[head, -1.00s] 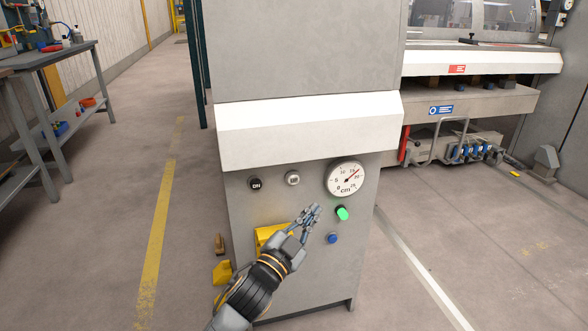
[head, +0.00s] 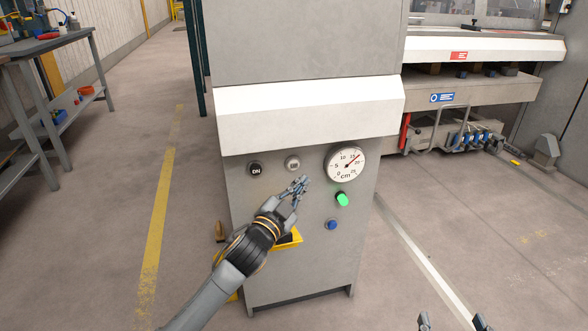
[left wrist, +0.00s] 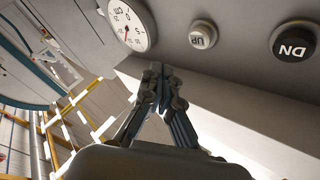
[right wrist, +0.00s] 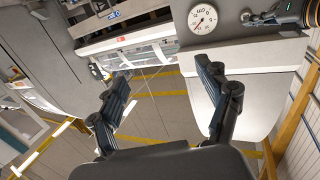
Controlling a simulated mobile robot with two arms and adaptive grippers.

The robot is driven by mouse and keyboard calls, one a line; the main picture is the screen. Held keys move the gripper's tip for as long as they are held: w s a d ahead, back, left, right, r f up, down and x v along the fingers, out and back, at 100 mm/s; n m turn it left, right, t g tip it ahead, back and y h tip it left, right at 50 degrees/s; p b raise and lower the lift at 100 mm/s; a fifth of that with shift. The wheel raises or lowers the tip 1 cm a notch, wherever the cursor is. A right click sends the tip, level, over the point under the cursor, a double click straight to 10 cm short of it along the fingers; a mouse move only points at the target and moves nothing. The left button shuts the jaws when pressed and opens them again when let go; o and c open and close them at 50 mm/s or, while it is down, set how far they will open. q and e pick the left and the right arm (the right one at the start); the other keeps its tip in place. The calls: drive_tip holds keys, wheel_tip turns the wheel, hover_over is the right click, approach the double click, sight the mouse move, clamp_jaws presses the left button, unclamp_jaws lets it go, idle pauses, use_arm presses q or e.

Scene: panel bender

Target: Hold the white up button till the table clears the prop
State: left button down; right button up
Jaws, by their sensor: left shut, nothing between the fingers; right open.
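The white UP button (head: 292,162) is on the grey cabinet's front, between the black DN button (head: 255,169) and the round cm gauge (head: 345,164). The gauge's needle points between 15 and 20. My left gripper (head: 303,181) is shut and empty, just below and right of the UP button. In the left wrist view, a gap shows between its fingertips (left wrist: 162,72) and the UP button (left wrist: 203,34). My right gripper (right wrist: 168,75) is open and empty; its tips show at the head view's bottom edge. The machine table (head: 475,88) is at right. I cannot clearly identify the prop.
A lit green button (head: 342,199) and a blue button (head: 332,225) are below the gauge. A yellow bin (head: 288,241) is on the cabinet behind my left arm. A red upright piece (head: 405,131) stands by the table. A workbench (head: 48,52) is at left.

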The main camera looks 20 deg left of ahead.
sight(294, 165)
use_arm(q)
drive_tip(key=shift+w+a, duration=0.65)
drive_tip(key=shift+w, duration=0.3)
drive_tip(key=shift+w+a, duration=0.65)
drive_tip(key=shift+w, duration=0.25)
use_arm(e)
drive_tip(key=shift+w+a+r+t+y, duration=0.15)
drive_tip(key=shift+r+t, duration=0.15)
drive_tip(key=shift+r, duration=0.25)
drive_tip(key=shift+s+a+r+t+y, duration=0.15)
drive_tip(key=shift+r+t, duration=0.15)
drive_tip(key=shift+r, duration=0.25)
drive_tip(key=shift+w+d, duration=0.1)
drive_tip(key=shift+d, duration=0.05)
use_arm(q)
drive_tip(key=shift+w+a, duration=0.1)
drive_tip(key=shift+w+a, duration=0.15)
drive_tip(key=shift+w, duration=0.1)
use_arm(e)
drive_tip(key=shift+d+f+g, duration=0.15)
drive_tip(key=shift+f+g, duration=0.25)
drive_tip(key=shift+f, duration=0.5)
